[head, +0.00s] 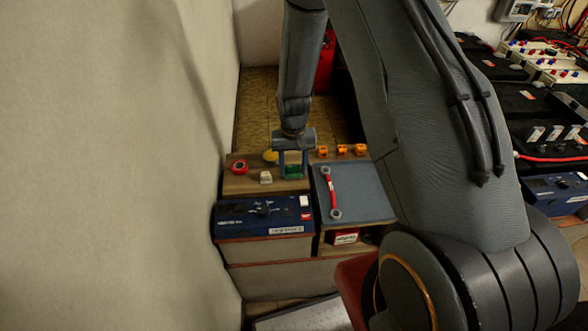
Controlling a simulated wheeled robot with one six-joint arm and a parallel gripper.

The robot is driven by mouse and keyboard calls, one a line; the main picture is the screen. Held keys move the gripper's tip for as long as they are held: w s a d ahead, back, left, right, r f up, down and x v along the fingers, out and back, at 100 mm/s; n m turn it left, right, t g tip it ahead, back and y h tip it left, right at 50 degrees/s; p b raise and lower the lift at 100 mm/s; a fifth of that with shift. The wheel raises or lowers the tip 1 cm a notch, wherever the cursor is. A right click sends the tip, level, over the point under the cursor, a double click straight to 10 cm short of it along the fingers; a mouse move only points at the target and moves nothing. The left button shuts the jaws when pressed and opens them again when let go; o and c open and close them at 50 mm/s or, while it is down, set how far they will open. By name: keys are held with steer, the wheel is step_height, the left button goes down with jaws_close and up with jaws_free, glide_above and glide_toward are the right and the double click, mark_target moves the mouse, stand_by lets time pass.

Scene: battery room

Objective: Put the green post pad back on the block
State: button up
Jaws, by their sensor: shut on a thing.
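My gripper (292,172) points down over the back part of the wooden bench top. Its blue fingers are shut on the green post pad (293,171), which shows between them at or just above the wood; I cannot tell whether it touches. A small pale piece (266,177) lies on the wood to the left of the gripper. I cannot tell for sure which thing is the block. The underside of the pad is too small to make out.
A red round item (239,168) and a yellow item (270,156) lie left of the gripper. Several orange pieces (341,150) stand at right. A blue unit (262,218) is in front, beside a grey mat (365,203) with a red link (332,192). A wall (110,165) bounds the left.

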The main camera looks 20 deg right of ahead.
mark_target(293, 167)
steer(key=shift+f, duration=0.7)
steer(key=shift+f, duration=0.1)
steer(key=o, duration=1.1)
step_height(293, 167, up, 11)
steer(key=shift+f+b, duration=0.15)
steer(key=shift+b, duration=1.1)
steer(key=s+r+n, duration=0.1)
steer(key=s+r, duration=0.5)
steer(key=s, duration=0.4)
steer(key=s+r+n, duration=0.1)
steer(key=s+r, duration=0.5)
steer(key=s, duration=0.3)
steer(key=shift+s+r+t, duration=0.2)
steer(key=shift+s+t, duration=0.2)
